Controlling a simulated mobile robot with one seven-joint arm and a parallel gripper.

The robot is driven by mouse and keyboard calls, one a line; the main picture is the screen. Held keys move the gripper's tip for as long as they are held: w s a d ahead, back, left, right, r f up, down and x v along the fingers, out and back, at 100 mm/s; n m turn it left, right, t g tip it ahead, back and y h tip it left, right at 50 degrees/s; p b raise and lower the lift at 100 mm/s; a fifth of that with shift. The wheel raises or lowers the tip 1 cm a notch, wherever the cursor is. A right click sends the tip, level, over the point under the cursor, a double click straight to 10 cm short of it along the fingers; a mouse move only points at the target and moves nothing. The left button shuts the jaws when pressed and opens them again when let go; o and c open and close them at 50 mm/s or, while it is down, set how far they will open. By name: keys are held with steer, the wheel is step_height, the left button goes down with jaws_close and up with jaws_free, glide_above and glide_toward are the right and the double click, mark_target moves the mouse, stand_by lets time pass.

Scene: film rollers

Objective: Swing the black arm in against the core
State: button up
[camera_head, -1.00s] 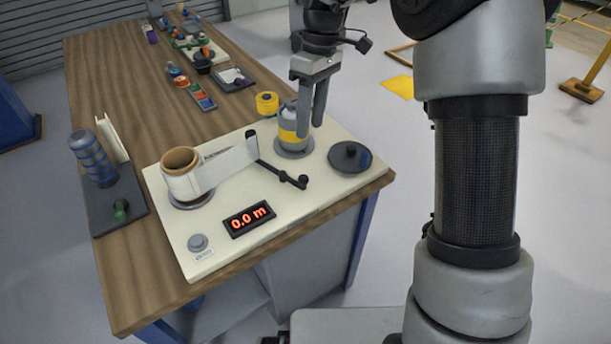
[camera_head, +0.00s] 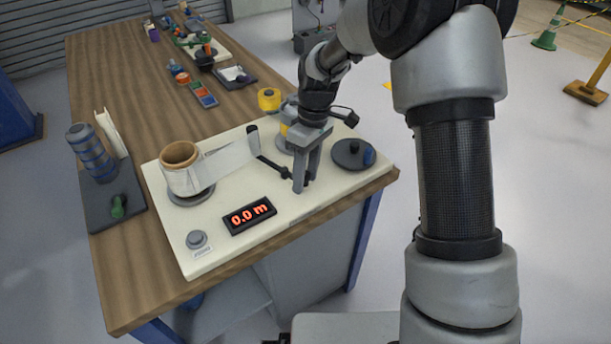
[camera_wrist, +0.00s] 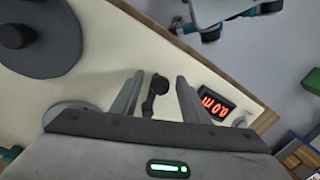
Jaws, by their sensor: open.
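The black arm (camera_head: 270,165) lies on the cream board, running from a black upright post at the end of the white film strip (camera_head: 228,160) to my gripper (camera_head: 305,184). My gripper points down, open, over the arm's near end. In the wrist view, the arm's black knobbed end (camera_wrist: 158,84) shows between the two fingers of my gripper (camera_wrist: 158,78), with gaps on both sides. The grey and yellow core (camera_head: 284,128) stands behind my gripper and is mostly hidden by it. The film comes off a brown-cored roll (camera_head: 180,158) on the left.
A display (camera_head: 250,215) reading 0.0 m and a grey button (camera_head: 197,239) sit at the board's front. A dark disc with a knob (camera_head: 352,153) lies right of my gripper. A yellow spool (camera_head: 269,99) stands behind the board. The board's middle front is clear.

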jaws_close()
steer(key=shift+s, duration=0.1)
stand_by(0.3)
steer(key=a+m, duration=0.1)
steer(key=m, duration=0.1)
steer(key=s+m, duration=0.1)
steer(key=shift+s+a+m+y, duration=0.2)
steer(key=shift+a+m+y, duration=0.1)
steer(key=shift+a+m, duration=0.1)
steer(key=shift+s+a+m+t+p, duration=0.2)
steer(key=shift+a+m, duration=0.25)
steer(key=shift+m, duration=0.35)
steer(key=shift+s+a+m+t+p, duration=0.15)
steer(key=shift+a+m+t, duration=0.25)
steer(key=shift+m, duration=0.4)
steer(key=shift+a, duration=0.1)
jaws_free()
